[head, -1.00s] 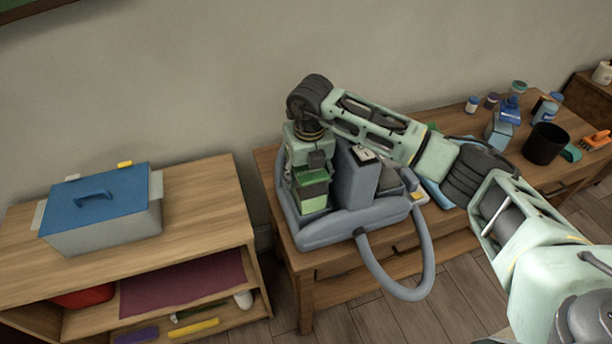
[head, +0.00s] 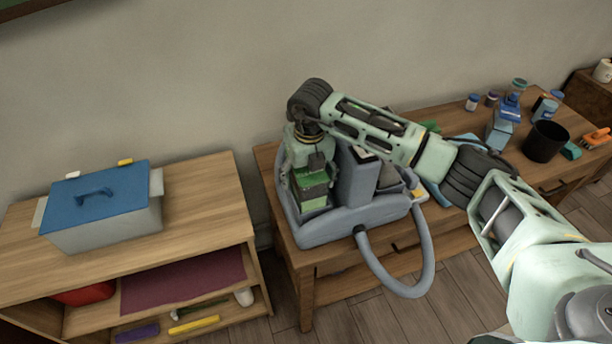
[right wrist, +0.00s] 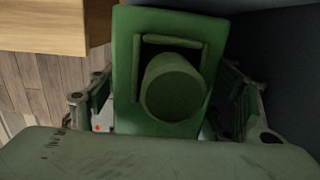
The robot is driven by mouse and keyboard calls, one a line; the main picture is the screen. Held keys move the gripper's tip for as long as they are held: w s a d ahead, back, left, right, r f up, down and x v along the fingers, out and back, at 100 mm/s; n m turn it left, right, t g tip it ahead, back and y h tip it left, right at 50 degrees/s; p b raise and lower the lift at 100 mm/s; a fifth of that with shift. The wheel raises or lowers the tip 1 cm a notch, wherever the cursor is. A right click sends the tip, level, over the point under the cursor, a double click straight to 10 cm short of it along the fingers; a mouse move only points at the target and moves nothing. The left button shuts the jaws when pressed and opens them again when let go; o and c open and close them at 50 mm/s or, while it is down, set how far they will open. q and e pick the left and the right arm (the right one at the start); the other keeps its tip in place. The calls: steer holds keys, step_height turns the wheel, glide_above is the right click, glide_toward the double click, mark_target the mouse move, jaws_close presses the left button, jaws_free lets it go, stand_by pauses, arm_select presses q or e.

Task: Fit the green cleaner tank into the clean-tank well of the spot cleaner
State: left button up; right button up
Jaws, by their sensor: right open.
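The green cleaner tank (head: 313,196) stands upright at the left end of the grey spot cleaner (head: 335,228) in the head view. Its lower part is hidden behind the cleaner's rim, so it sits at least partly in the well there; I cannot tell whether it is fully seated. In the right wrist view, the tank top (right wrist: 127,60) shows with its round cap and handle. My right gripper (head: 314,178) is over the tank from above, its open fingers on either side of it (right wrist: 168,108). My left gripper is not in view.
The cleaner's tall grey housing (head: 357,182) rises close beside the tank. A grey hose (head: 428,255) loops over the table front. A blue-lidded box (head: 105,215) stands on the left shelf unit. A black cup (head: 545,142) and several bottles are at the right.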

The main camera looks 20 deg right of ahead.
steer(key=shift+r, duration=0.4)
steer(key=r, duration=0.3)
steer(key=s+r+b, duration=0.1)
steer(key=r, duration=0.3)
steer(key=r+b, duration=0.1)
steer(key=r, duration=0.3)
steer(key=shift+s+r, duration=0.1)
steer(key=shift+s, duration=0.15)
steer(key=shift+s, duration=0.1)
